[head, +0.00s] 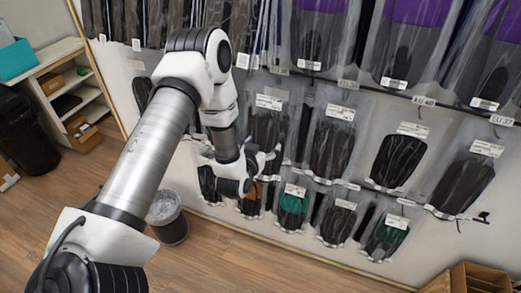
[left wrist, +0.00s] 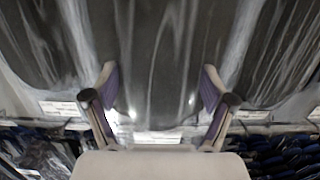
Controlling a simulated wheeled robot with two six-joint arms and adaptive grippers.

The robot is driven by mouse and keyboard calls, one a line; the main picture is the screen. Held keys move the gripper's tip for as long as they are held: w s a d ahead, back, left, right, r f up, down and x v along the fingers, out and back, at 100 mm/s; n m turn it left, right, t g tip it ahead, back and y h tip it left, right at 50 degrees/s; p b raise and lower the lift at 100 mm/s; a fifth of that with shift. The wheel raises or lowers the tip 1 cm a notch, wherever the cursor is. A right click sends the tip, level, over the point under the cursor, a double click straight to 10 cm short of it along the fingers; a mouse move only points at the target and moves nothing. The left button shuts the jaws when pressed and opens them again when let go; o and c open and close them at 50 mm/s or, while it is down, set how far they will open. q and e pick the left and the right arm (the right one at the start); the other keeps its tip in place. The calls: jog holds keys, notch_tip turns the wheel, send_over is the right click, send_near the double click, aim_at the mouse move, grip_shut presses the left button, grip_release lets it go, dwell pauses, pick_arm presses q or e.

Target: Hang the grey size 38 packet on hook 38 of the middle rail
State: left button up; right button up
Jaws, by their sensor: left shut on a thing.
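My left gripper (head: 268,158) is at the wall display, in front of the middle row of hanging packets. In the left wrist view my left gripper (left wrist: 158,88) has a finger at each side of a dark grey clear-wrapped packet (left wrist: 160,50) and is shut on it. The held packet is hard to pick out in the head view, where my arm and gripper cover part of the row. I cannot read its size or tell whether it touches a hook. Dark packets hang nearby on the middle row, such as one with a white label (head: 333,145). My right gripper is not in view.
Purple-and-grey packets (head: 320,35) hang above, and packets with green insoles (head: 292,208) hang below. Neighbouring packets flank the gripper closely. A bin (head: 168,222) stands on the floor below my arm. A shelf unit (head: 88,88) stands at the left. Open floor lies in front.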

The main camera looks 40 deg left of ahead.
pick_arm(q)
jog(key=shift+r+x, duration=0.15)
jog(key=shift+x, duration=0.6)
jog(key=shift+r+x, duration=0.1)
jog(key=shift+x, duration=0.65)
jog(key=shift+w+a+f+b, duration=0.1)
jog(key=shift+w+f+b, duration=0.15)
jog(key=shift+w+b, duration=0.2)
jog(key=shift+w+a+f+b, duration=0.1)
jog(key=shift+w+f+b, duration=0.15)
jog(key=shift+w+b, duration=0.2)
jog(key=o, duration=1)
jog(key=shift+o, duration=0.2)
